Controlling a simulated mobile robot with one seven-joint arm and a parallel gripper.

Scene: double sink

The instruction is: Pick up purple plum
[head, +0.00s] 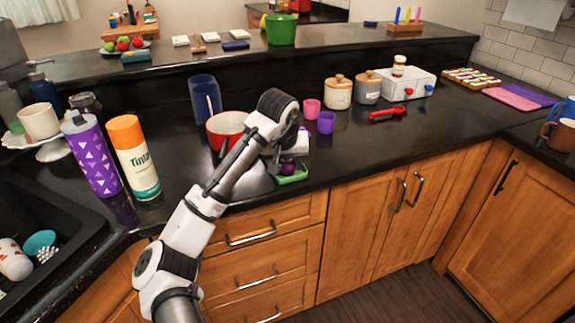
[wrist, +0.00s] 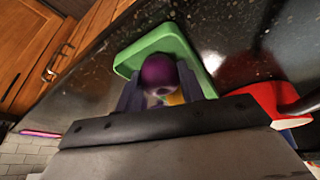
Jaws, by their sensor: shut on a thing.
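The purple plum (wrist: 158,72) is between the fingers of my gripper (wrist: 160,92) in the wrist view, over a green tray (wrist: 188,45). My gripper is shut on the plum. In the head view the plum (head: 287,168) shows small and dark under my gripper (head: 287,160), at the green tray (head: 298,177) near the counter's front edge. Something yellow shows below the plum between the fingers. I cannot tell whether the plum touches the tray.
A red pot (head: 222,124) stands left of my gripper, with a blue clear container (head: 203,95) behind it. Purple (head: 326,122) and pink (head: 312,108) cups stand behind right. A red-handled tool (head: 387,113) lies farther right. The counter's right front is clear.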

